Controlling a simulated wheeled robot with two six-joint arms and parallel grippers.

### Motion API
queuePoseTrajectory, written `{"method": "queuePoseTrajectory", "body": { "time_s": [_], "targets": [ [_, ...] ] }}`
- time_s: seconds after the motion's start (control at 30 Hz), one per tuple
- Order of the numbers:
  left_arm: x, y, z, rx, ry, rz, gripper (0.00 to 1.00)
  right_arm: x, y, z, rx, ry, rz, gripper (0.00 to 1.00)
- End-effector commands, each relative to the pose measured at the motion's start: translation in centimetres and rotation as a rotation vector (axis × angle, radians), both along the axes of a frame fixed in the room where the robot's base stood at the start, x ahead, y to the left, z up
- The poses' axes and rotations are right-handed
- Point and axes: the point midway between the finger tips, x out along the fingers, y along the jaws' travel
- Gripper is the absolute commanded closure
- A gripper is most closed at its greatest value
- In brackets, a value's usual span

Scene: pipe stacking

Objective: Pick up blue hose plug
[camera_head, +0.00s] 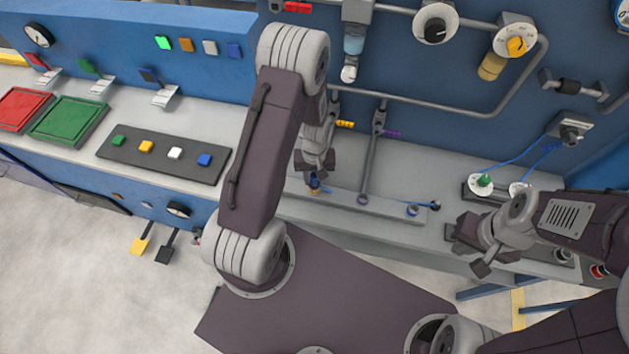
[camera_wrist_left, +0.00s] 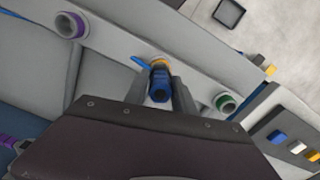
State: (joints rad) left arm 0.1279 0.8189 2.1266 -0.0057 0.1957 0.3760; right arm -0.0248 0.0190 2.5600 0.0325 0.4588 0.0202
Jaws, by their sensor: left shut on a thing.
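The blue hose plug (camera_wrist_left: 159,84) stands at a yellow-ringed socket (camera_wrist_left: 161,61) in the left wrist view. In the head view the plug (camera_head: 314,182) shows just below my left gripper (camera_head: 315,172). The left gripper is shut on the plug, with its fingers on either side. Whether the plug is still seated in the socket cannot be told. My right gripper (camera_head: 476,249) is at the right, above the bench edge, with its fingers apart and empty.
The grey socket rail (camera_head: 340,203) also bears a purple-ringed socket (camera_wrist_left: 68,25) and a green-ringed one (camera_wrist_left: 226,102). A white round fitting with a green centre (camera_head: 482,182) stands behind my right gripper. Pipes run along the blue back wall (camera_head: 480,80).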

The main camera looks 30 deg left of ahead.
Motion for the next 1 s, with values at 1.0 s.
{"method": "queuePoseTrajectory", "body": {
  "time_s": [1.0],
  "targets": [
    [0.2,0.0,4.3,-0.001,-0.007,-0.001,1.0,0.0,0.0,-0.6,0.0,0.0,0.0,1.0]
  ]
}}
